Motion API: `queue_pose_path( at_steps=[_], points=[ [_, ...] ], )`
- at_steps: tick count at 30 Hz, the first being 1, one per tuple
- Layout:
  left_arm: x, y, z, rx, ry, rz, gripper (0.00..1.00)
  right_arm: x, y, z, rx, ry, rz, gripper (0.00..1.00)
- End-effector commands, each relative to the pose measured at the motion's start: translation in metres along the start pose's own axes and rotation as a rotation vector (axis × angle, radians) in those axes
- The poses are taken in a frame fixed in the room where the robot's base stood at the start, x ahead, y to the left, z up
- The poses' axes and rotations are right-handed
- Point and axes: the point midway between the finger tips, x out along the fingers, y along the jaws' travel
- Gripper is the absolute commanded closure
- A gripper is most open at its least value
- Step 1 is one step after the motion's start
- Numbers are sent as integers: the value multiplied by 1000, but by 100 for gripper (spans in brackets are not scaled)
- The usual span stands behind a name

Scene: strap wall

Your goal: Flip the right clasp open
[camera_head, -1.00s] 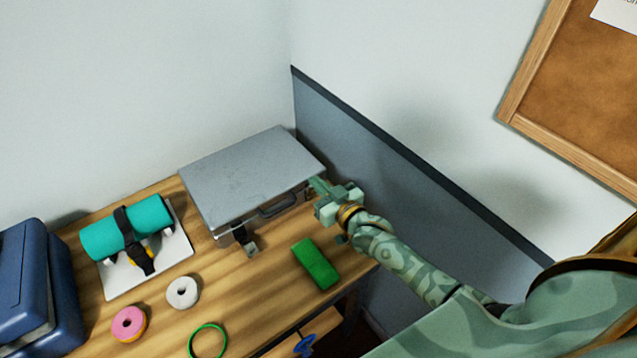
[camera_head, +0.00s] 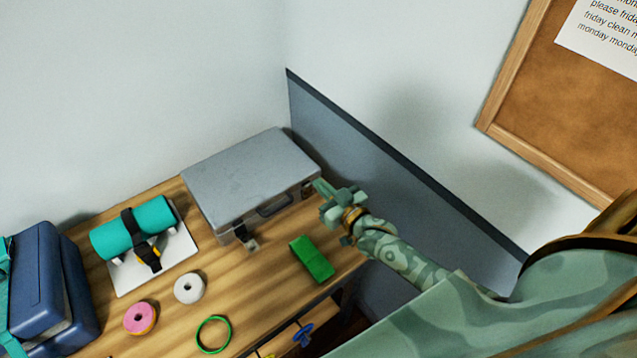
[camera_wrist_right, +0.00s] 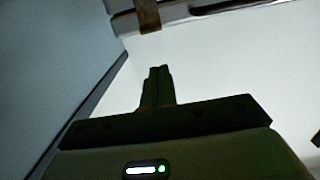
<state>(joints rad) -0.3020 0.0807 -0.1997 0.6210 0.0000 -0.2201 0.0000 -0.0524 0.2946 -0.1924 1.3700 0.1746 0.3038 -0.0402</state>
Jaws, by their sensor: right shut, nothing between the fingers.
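A grey metal case (camera_head: 250,170) lies closed at the back of the table, its handle (camera_head: 275,205) on the front side. Its right clasp (camera_head: 308,188) is a small dark piece at the right end of that side; a brownish clasp strap (camera_wrist_right: 148,15) shows at the top of the right wrist view. Whether it is latched is too small to tell. The left clasp (camera_head: 250,243) hangs down and outward, open. My right gripper (camera_head: 319,186) is shut and empty, its tips just right of the right clasp. In the wrist view its fingers (camera_wrist_right: 159,73) point toward the case, apart from the strap.
A green block (camera_head: 312,259) lies in front of the case. A teal roll (camera_head: 108,241) on a white stand, white ring (camera_head: 189,287), pink ring (camera_head: 139,317) and green hoop (camera_head: 213,334) are to the left. The grey wall panel (camera_head: 390,170) is close on the right.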

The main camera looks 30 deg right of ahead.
Motion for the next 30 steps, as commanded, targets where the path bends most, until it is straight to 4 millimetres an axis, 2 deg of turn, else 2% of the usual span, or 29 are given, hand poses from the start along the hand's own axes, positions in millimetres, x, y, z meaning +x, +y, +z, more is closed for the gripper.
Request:
queue_pose_path(
  at_steps=[1,6,13,25,30],
  points=[
    [3,0,0,0,0,0,5,-13,0,8,0,-6,0,100],
    [4,0,0,0,0,0,5,-47,0,18,0,-3,0,100],
    [5,0,0,1,0,0,5,-72,0,24,-1,-1,0,100],
    [5,0,0,1,0,0,5,-74,0,23,-1,1,0,100],
    [16,1,2,0,-3,1,5,-55,3,0,-1,6,5,100]
  ],
)
